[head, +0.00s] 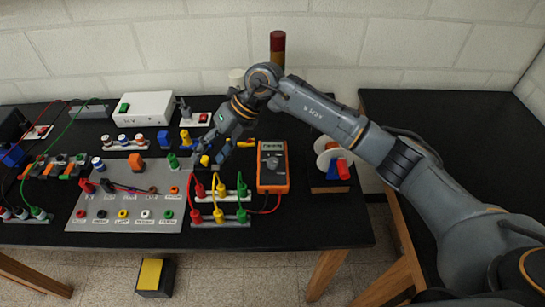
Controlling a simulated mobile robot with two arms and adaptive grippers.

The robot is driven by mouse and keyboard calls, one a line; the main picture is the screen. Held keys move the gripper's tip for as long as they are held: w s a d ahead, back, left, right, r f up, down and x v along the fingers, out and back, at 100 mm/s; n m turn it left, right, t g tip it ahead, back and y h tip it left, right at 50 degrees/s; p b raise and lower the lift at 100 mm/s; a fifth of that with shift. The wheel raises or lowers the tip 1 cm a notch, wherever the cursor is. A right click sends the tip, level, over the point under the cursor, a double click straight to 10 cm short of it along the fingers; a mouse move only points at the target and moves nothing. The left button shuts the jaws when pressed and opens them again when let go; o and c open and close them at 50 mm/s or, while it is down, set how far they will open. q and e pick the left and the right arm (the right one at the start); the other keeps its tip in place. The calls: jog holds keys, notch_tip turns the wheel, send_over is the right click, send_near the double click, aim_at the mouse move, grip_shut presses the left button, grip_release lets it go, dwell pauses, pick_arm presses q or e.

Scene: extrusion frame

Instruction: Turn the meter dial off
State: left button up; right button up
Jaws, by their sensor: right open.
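The meter (262,181), an orange handheld multimeter with a grey face, lies on the black table right of centre. Its round dial (273,162) is dark and faces up; its exact setting is too small to read. My right arm reaches in from the right and passes beyond the meter. My right gripper (213,160) is open, pointing down, to the left of the meter and apart from it. It hangs near the board of coloured plugs. My left gripper is not in view.
A plug board (221,219) with red, yellow and green leads stands just left of the meter. A grey panel (130,225) with terminals lies further left. A white spool (328,153) stands right of the meter.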

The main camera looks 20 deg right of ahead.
aim_at(273, 161)
jog(key=w+d+r+m+h, duration=0.15)
jog(key=d+h, duration=0.25)
jog(key=d, duration=0.4)
jog(key=w+d+m+h, duration=0.15)
jog(key=d+h, duration=0.25)
jog(key=d, duration=0.4)
jog(key=shift+n, duration=0.6)
jog(key=f+p, duration=0.1)
jog(key=f, duration=0.3)
jog(key=f+p, duration=0.2)
jog(key=f, duration=0.2)
jog(key=f+p, duration=0.1)
jog(key=f, duration=0.3)
jog(key=shift+w+f+p, duration=0.1)
jog(key=shift+w+p, duration=0.3)
jog(key=shift+d+f, duration=0.1)
jog(key=shift+f, duration=0.4)
grip_shut()
